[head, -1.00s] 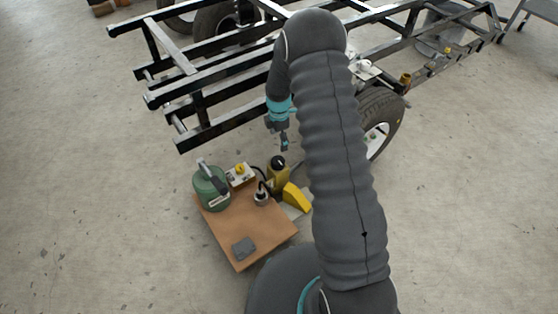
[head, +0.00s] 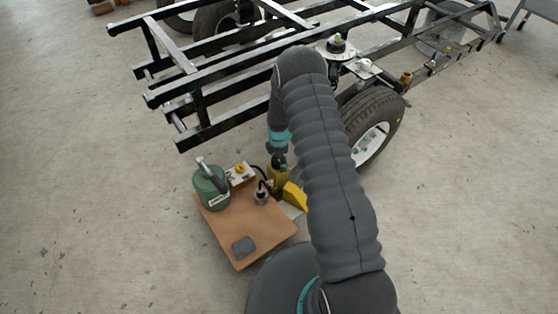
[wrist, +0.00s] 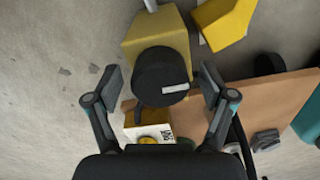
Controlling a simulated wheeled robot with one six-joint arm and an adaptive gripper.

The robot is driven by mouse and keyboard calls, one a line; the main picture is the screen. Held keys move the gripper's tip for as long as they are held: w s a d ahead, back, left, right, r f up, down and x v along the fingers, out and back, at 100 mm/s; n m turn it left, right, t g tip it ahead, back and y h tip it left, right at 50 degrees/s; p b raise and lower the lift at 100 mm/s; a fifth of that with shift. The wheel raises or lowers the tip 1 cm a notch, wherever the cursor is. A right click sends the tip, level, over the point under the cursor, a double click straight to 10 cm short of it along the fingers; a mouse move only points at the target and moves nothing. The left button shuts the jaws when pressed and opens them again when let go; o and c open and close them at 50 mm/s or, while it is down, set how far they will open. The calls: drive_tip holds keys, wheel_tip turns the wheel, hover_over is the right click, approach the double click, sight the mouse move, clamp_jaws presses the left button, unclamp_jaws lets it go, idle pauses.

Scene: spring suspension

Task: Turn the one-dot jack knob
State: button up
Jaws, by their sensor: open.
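A round black knob (wrist: 161,77) with a light grey bar on its top sits over a yellow jack body (wrist: 158,36) in the wrist view. In the head view the yellow jack (head: 277,184) stands at the workboard's far right side, its top partly hidden by my gripper. My gripper (wrist: 158,84) is open, one finger on each side of the knob, with gaps showing on both sides. In the head view my gripper (head: 278,160) is directly over the jack. I cannot make out any dots on the knob. I cannot tell how far the fingertips are above it.
The brown board (head: 250,228) carries a green canister (head: 209,190), a pale box with a yellow knob (head: 240,172), a small metal pot (head: 261,195) and a grey block (head: 243,246). A yellow wedge (head: 294,196) lies beside the jack. The black chassis frame (head: 205,141) and wheel (head: 372,130) stand behind.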

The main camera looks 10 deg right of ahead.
drive_tip(key=c, duration=1.2)
drive_tip(key=shift+o, duration=0.2)
drive_tip(key=shift+f, duration=0.1)
drive_tip(key=shift+b, duration=0.3)
